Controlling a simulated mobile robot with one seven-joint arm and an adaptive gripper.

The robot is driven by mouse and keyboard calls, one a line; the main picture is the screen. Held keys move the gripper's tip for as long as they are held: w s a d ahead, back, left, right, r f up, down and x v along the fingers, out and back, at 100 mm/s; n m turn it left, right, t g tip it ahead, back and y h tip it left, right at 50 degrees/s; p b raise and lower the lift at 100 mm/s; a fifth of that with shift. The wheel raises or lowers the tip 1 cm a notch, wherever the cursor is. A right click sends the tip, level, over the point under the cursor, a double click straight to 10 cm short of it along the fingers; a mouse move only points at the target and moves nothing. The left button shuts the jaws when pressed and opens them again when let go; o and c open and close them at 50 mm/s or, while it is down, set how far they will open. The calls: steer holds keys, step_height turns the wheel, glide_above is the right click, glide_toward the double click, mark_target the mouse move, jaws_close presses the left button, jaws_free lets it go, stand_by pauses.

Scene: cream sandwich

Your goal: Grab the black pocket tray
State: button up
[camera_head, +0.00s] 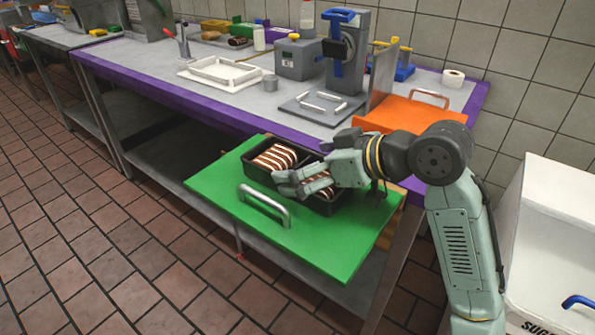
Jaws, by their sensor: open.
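The black pocket tray (245,169) is a dark rectangular tray with striped brown-and-white sandwich pieces (272,157) in it. It rests on a green board (225,190) that juts out from the front of the table. My gripper (286,184) is open at the tray's middle, with its fingers over the near side of the tray. My gripper and wrist hide part of the tray's right half. I cannot tell whether the fingers touch the tray or its contents.
The green board has a metal handle (264,205) in front of the tray. An orange board (400,113) with a handle lies to the right on the purple-edged table (160,80). A grey press with a blue lever (345,50) stands behind. A white bin (545,230) is at right.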

steer(key=shift+x, duration=1)
steer(key=c, duration=1.2)
steer(key=shift+o, duration=0.2)
steer(key=shift+r, duration=0.1)
